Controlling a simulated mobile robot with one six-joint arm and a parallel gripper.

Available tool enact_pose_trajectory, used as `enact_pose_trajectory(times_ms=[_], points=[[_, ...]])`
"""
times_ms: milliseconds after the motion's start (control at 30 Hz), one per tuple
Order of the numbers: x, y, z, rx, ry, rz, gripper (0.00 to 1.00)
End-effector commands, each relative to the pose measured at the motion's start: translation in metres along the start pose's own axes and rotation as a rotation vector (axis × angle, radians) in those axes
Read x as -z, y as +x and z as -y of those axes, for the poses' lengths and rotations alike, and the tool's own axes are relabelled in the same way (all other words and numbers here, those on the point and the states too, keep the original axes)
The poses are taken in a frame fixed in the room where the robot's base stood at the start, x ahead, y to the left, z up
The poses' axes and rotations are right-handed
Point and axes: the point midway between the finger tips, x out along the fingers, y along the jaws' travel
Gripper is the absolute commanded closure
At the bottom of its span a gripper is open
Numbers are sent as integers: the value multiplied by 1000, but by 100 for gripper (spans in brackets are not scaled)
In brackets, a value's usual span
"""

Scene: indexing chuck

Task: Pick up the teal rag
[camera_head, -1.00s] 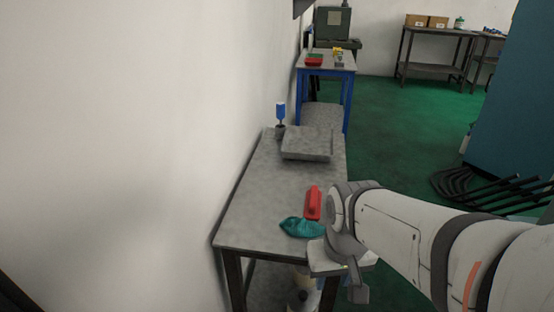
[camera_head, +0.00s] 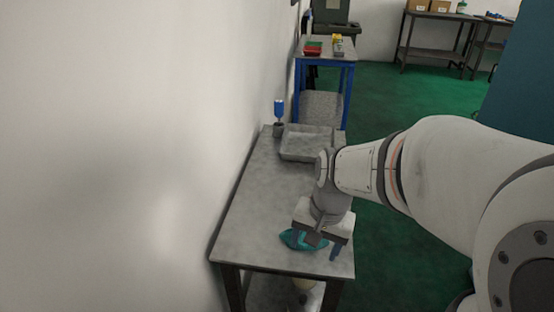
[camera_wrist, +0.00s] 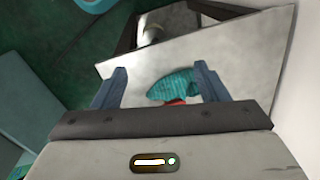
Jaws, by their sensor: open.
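The teal rag (camera_head: 296,240) lies crumpled on the near end of the grey table (camera_head: 240,215), partly covered by my gripper in the head view. My gripper (camera_head: 316,248) is above the rag, pointing down, with its fingers apart. In the wrist view the rag (camera_wrist: 174,86) shows between the two fingers of my gripper (camera_wrist: 160,82), nearer the right finger. Nothing is held. I cannot tell the exact height of the fingertips above the rag.
A red object (camera_wrist: 176,101) lies against the rag, mostly hidden by my gripper. A grey tray (camera_head: 306,143) and a blue-topped bottle (camera_head: 279,112) stand at the table's far end. The wall (camera_head: 130,150) runs along the table's left side.

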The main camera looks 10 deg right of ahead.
Motion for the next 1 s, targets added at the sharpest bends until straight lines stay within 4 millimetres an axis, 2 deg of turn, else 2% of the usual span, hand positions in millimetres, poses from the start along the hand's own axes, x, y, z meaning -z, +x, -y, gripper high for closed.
enact_pose_trajectory(times_ms=[33, 200, 400, 533, 767, 1000], points=[[14, -12, 5, 11, 144, 36, 32], [52, -9, 15, 43, 609, 127, 32], [80, 2, 18, 52, 961, 195, 32], [86, 10, 18, 51, 1045, 212, 32], [84, 37, 22, 51, 1055, 213, 32], [85, 72, 29, 49, 1054, 214, 32]])
